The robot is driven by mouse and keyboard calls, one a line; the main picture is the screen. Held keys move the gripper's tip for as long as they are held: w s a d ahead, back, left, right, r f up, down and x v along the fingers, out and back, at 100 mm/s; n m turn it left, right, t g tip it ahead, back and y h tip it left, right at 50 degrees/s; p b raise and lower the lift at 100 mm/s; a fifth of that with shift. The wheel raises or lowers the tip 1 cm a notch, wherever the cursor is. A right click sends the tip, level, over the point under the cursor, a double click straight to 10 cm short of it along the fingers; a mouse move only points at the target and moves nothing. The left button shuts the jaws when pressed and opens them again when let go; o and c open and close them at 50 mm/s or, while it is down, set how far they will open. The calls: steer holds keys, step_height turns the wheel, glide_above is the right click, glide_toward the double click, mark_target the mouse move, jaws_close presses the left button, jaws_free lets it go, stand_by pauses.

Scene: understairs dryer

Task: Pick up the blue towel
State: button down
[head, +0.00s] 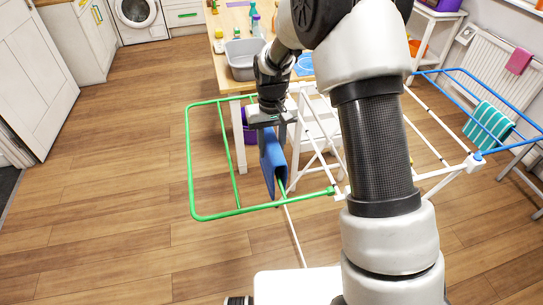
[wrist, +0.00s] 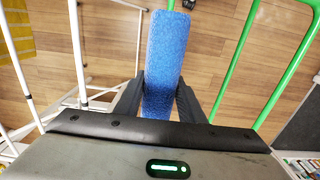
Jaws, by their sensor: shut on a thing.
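The towel still lies around or against the green rail. My wrist and arm hide part of the rack behind.
A wooden table (head: 232,20) with a grey tub (head: 243,60) and bottles stands behind. The rack's blue wing (head: 500,85) holds a striped teal towel (head: 488,125) at right. A pink cloth (head: 519,60) hangs on the radiator. The floor at left is clear.

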step_height(320, 180, up, 12)
steer(key=shift+r, duration=0.1)
stand_by(0.5)
steer(key=shift+r+p, duration=0.4)
steer(key=shift+p, duration=0.2)
stand_by(0.5)
